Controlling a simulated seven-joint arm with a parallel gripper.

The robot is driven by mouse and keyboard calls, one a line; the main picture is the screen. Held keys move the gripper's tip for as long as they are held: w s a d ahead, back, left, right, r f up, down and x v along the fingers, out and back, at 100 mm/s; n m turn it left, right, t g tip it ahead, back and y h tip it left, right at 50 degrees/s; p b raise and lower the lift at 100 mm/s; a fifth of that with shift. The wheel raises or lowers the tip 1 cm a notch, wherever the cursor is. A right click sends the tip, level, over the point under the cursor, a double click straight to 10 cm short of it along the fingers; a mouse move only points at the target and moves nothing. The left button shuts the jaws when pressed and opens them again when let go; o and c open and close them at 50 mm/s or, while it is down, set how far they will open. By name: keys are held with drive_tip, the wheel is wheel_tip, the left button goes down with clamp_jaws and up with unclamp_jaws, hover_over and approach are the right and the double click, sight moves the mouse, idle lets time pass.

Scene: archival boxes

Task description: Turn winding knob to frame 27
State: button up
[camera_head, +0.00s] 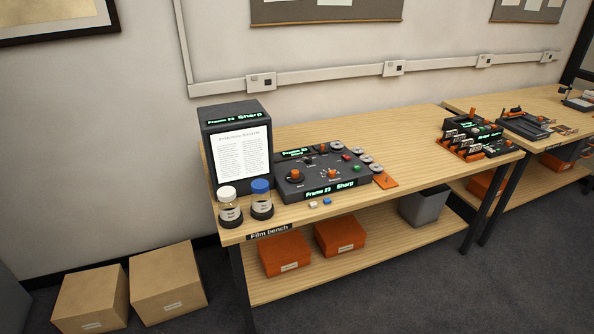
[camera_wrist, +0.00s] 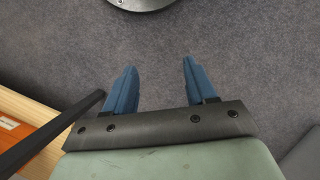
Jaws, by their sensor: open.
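A dark control panel (camera_head: 350,183) stands on the film bench in the head view. It has several orange knobs: one at the left (camera_head: 295,175), one at the lower middle (camera_head: 332,174) and one at the top. I cannot read which is the winding knob. The panel's front display (camera_head: 331,190) reads "Frame 23 Sharp". The viewer (camera_head: 235,150) to its left shows the same on top, above a lit page. My gripper (camera_wrist: 158,75) shows only in the wrist view, its two blue fingers apart and empty, above the grey floor, away from the panel.
Two jars, one with a white lid (camera_head: 229,204) and one with a blue lid (camera_head: 261,198), stand left of the panel. Small white and blue pieces lie before it. Orange boxes (camera_head: 286,254) and a grey bin (camera_head: 425,205) sit on the lower shelf. Cardboard boxes (camera_head: 167,281) stand on the floor.

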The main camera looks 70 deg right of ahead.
drive_tip(key=w+d+r+m+t, duration=0.2)
drive_tip(key=w+d+r+t, duration=0.1)
drive_tip(key=w+d+r, duration=0.9)
drive_tip(key=w+d+r+m+t, duration=0.25)
drive_tip(key=w+d+r, duration=0.55)
drive_tip(key=d+r, duration=0.5)
wheel_tip(320, 180, up, 27)
drive_tip(key=n+t, duration=0.3)
drive_tip(key=n, duration=0.4)
hover_over(295, 171)
drive_tip(key=s, duration=0.6)
drive_tip(key=shift+h, duration=0.4)
drive_tip(key=x, duration=1.3)
drive_tip(key=shift+w+a, duration=0.1)
drive_tip(key=shift+w, duration=0.15)
drive_tip(key=shift+c, duration=0.5)
